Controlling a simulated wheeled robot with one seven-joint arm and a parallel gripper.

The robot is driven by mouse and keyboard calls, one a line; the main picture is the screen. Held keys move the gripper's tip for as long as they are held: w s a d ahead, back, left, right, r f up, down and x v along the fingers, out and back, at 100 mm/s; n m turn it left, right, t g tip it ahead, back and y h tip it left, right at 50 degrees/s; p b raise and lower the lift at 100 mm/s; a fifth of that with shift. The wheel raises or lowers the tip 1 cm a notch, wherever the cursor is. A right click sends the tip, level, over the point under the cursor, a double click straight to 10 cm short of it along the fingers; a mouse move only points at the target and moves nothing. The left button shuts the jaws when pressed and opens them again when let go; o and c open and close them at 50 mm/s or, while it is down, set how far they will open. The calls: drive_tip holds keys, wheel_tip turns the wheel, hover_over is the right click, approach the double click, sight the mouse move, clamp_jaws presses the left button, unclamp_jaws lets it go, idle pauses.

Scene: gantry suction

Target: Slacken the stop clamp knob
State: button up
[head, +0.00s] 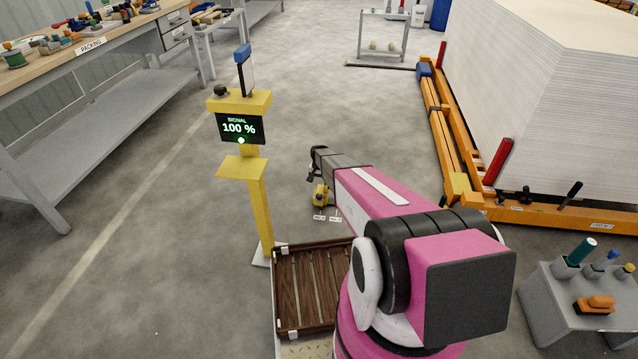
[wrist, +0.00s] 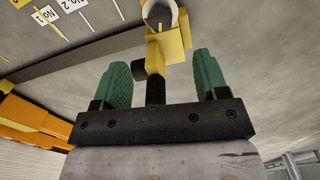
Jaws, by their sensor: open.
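In the wrist view, a yellow clamp body (wrist: 170,45) with a round white-faced dial (wrist: 158,14) sits just beyond my gripper (wrist: 161,68). A black knob or stem (wrist: 155,90) reaches from the body down between my two green fingers, with a gap on each side. A second black knob (wrist: 139,69) sticks out to the left, close to the left finger. I cannot tell which is the stop clamp knob. My gripper is open and holds nothing. In the head view, the small yellow clamp body (head: 320,195) shows below the dark end of my arm.
White number tags (head: 326,218) lie by the clamp. A yellow signal post (head: 258,205) reading 100 % stands left, with a slatted wooden tray (head: 312,290) near its foot. An orange frame (head: 455,160) with stacked sheets is right. A grey tool block (head: 570,305) stands front right.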

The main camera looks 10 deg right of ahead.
sight(319, 195)
drive_tip(key=shift+w+d, duration=0.1)
drive_tip(key=shift+w, duration=0.1)
wheel_tip(319, 195, down, 11)
drive_tip(key=shift+r, duration=0.1)
idle(0.5)
drive_tip(key=shift+c, duration=0.3)
drive_tip(key=c, duration=0.9)
